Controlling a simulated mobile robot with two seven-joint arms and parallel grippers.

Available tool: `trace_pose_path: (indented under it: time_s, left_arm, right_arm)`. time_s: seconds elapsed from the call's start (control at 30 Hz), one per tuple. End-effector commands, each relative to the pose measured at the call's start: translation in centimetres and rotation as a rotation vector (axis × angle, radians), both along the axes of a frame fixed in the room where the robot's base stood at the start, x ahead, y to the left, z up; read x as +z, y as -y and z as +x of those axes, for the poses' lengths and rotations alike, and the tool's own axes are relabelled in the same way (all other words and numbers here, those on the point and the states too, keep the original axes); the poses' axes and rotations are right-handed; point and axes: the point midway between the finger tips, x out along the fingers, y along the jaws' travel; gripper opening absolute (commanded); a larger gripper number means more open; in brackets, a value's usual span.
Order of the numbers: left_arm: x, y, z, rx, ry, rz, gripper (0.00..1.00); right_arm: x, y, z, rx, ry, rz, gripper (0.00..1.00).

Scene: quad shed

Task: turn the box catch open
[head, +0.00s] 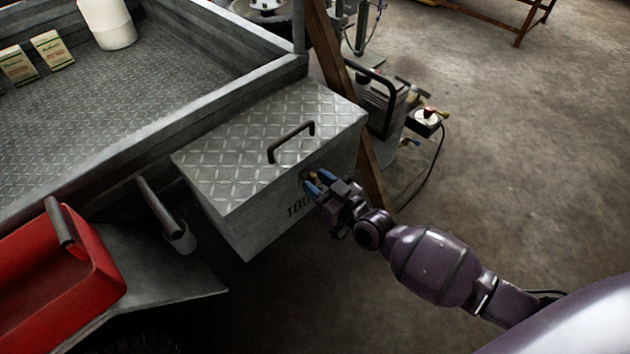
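The box (262,140) is grey metal with a tread-plate lid, a dark handle (291,142) on top and dark figures on its front face. Its lid is down. The catch (309,178) is a small brassy piece on the front face, partly hidden by my fingers. My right gripper (318,182) is at the catch, with its blue-tipped fingers on either side of it. I cannot tell whether the fingers touch the catch or are closed on it. My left gripper is out of view.
A tray bed (120,85) with two small cartons (53,50) and a white container (108,22) lies behind and left. A red can (62,285) stands at lower left. A wooden post (330,50) and equipment (385,95) stand behind the box. Floor at right is clear.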

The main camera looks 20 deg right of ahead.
Motion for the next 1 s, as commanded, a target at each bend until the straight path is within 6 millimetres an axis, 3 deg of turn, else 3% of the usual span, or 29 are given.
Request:
trace_pose_path:
  time_s: [0.37, 0.4, 0.63, 1.0]
  left_arm:
    - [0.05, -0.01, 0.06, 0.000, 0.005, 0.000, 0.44]
    - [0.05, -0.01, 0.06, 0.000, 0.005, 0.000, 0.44]
    - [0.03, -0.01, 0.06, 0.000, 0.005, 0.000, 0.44]
    - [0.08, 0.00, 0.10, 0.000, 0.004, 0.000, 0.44]
  right_arm:
    - [0.02, -0.21, 0.58, 0.000, 0.000, 0.000, 0.38]
    - [0.02, -0.21, 0.58, 0.000, 0.000, 0.000, 0.37]
    - [0.01, -0.21, 0.56, 0.000, 0.000, 0.000, 0.02]
    - [0.03, -0.16, 0.57, 0.000, -0.023, 0.063, 0.02]
